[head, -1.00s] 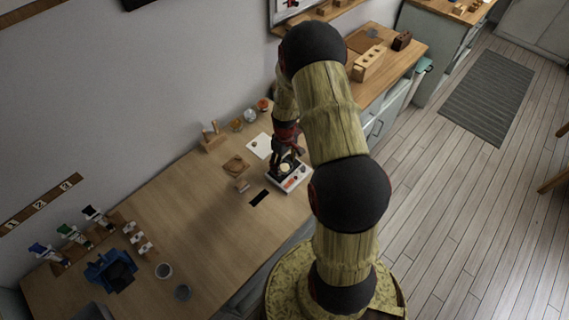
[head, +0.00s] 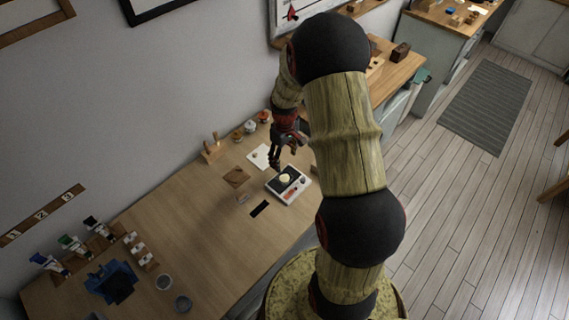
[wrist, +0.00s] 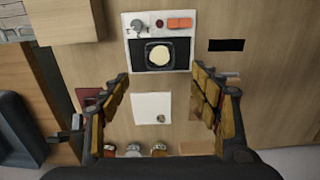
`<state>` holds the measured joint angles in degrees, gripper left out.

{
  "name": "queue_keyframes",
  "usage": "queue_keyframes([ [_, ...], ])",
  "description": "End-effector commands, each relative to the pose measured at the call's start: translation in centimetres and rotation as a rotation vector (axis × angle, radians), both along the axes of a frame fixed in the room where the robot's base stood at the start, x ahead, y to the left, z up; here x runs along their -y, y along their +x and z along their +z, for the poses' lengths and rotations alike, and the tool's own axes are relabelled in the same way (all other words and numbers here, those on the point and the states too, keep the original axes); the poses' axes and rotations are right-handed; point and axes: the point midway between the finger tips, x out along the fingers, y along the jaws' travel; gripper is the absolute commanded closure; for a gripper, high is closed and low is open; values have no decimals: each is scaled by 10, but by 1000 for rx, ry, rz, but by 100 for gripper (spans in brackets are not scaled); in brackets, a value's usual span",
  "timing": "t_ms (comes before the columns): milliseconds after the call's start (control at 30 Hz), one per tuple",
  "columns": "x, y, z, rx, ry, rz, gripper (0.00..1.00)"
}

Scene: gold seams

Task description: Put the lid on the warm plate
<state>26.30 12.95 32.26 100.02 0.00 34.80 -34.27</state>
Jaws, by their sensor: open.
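The warm plate is a white device (head: 292,194) with a black heating surface, a knob and orange-red buttons. It also shows at the top of the wrist view (wrist: 176,23). A pale round piece that looks like the lid (head: 285,179) lies flat on the black surface. In the wrist view this round piece (wrist: 158,54) sits near the middle of the black square, with nothing gripping it. My gripper (head: 275,163) is raised beside the device, on its wall side. In the wrist view my gripper (wrist: 161,78) has its fingers spread wide and empty.
A white sheet (wrist: 151,102) with a small item on it lies below my fingers. Several small jars (head: 250,127) and a wooden stand (head: 212,148) are near the wall. A wooden board (head: 236,177) and a black strip (head: 259,208) lie left of the device. The mid-table is clear.

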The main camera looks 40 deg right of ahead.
Motion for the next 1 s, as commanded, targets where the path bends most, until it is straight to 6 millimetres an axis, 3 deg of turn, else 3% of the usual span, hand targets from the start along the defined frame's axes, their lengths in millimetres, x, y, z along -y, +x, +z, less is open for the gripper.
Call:
queue_keyframes([
  [133,-3,1,15,8,-4,-1,37],
  [233,-13,4,39,28,-13,-4,37],
  [467,-63,-2,135,122,-42,-28,37],
  [700,-121,-37,222,231,-50,-58,37],
  [1000,-184,-109,295,369,-26,-95,37],
])
